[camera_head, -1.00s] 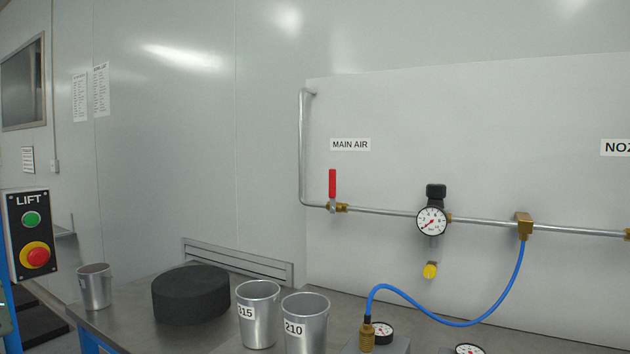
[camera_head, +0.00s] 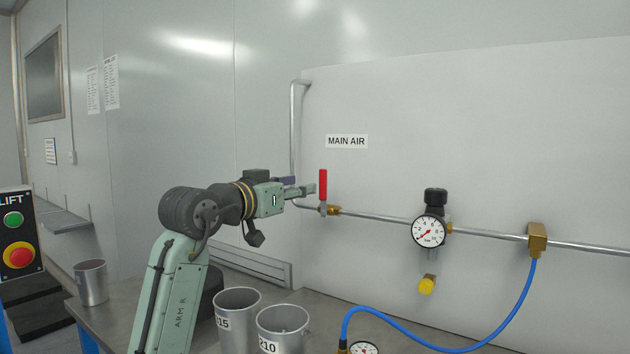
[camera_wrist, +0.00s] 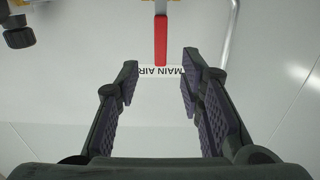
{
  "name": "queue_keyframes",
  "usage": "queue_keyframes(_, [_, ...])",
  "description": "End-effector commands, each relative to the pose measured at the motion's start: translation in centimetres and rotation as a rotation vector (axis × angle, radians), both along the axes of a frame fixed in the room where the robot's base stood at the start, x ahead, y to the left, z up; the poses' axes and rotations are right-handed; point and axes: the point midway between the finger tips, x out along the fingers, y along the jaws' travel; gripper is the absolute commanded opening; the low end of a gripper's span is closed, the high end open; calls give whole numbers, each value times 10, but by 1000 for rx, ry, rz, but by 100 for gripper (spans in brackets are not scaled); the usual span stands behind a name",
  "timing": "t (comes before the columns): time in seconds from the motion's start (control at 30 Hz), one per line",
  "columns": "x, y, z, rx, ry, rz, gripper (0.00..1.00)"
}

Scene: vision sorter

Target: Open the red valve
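The red valve handle (camera_head: 323,185) stands upright on its brass valve body (camera_head: 328,210), in the pipe below the MAIN AIR label. My gripper (camera_head: 300,189) is just left of the handle in the head view. In the wrist view, which looks upside down, the red handle (camera_wrist: 161,40) points down toward the gap between the fingers. My gripper (camera_wrist: 158,85) is open there, with nothing between its fingers. The handle's end lies slightly beyond the fingertips, near the middle of the gap.
The vertical pipe (camera_head: 293,130) runs left of the handle. Metal cups (camera_head: 283,331) stand on the bench below my arm. A blue hose (camera_head: 500,325) hangs at right.

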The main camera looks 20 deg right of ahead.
Motion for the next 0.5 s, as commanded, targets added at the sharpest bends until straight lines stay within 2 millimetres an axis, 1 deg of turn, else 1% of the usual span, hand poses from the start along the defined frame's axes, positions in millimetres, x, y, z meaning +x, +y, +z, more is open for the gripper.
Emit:
queue_keyframes(0.17, [17,-21,3,-1,-1,1,35])
queue_keyframes(0.4, [45,-57,4,-2,-1,2,35])
queue_keyframes(0.5, [54,-68,3,-2,-3,3,35])
